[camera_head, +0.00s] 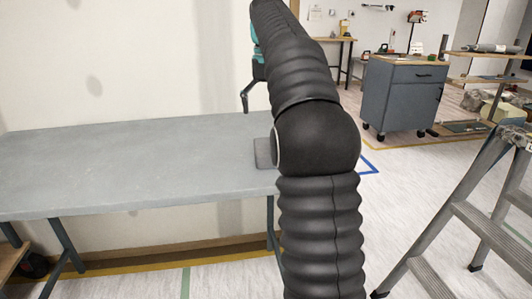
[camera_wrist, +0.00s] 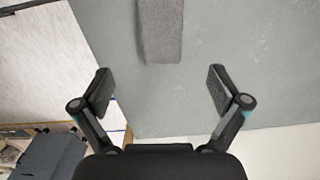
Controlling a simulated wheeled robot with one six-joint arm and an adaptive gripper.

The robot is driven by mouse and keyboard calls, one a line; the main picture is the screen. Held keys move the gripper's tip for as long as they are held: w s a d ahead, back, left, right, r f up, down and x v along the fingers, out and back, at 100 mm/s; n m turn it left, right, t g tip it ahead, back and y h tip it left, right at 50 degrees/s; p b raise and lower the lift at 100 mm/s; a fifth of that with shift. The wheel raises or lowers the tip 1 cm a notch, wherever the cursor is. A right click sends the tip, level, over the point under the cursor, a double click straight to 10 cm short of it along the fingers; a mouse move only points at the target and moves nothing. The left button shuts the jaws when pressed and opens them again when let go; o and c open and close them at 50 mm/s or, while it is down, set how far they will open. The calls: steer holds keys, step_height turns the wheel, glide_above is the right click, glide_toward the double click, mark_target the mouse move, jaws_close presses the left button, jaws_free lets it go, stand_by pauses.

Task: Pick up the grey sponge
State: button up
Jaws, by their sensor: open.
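The grey sponge (camera_wrist: 160,30) is a block lying on the grey table (camera_wrist: 250,50), at the top middle of the wrist view and cut off by its edge. In the head view the sponge (camera_head: 263,153) shows at the table's right end, partly hidden behind my arm. My gripper (camera_wrist: 158,88) is open and empty. In the wrist view the sponge lies ahead of the fingertips, in line with the gap between them and apart from both. In the head view one finger of my gripper (camera_head: 246,97) shows above the table; the rest is hidden by the arm.
The table top (camera_head: 120,160) is otherwise bare, with a wall behind it. A metal stepladder (camera_head: 465,215) stands at the right. A grey-blue wheeled cabinet (camera_head: 402,97) and a workbench (camera_head: 335,40) stand at the back. Open floor lies between the table and the ladder.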

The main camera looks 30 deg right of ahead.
step_height(320, 180, down, 6)
steer(key=shift+r+b, duration=0.1)
steer(key=shift+b, duration=0.35)
steer(key=shift+s+a+f+b, duration=0.1)
steer(key=shift+f+b, duration=0.2)
steer(key=shift+f, duration=1)
steer(key=shift+s+a+f+b, duration=0.1)
steer(key=shift+f+b, duration=0.15)
steer(key=shift+f, duration=1)
steer(key=c, duration=1.1)
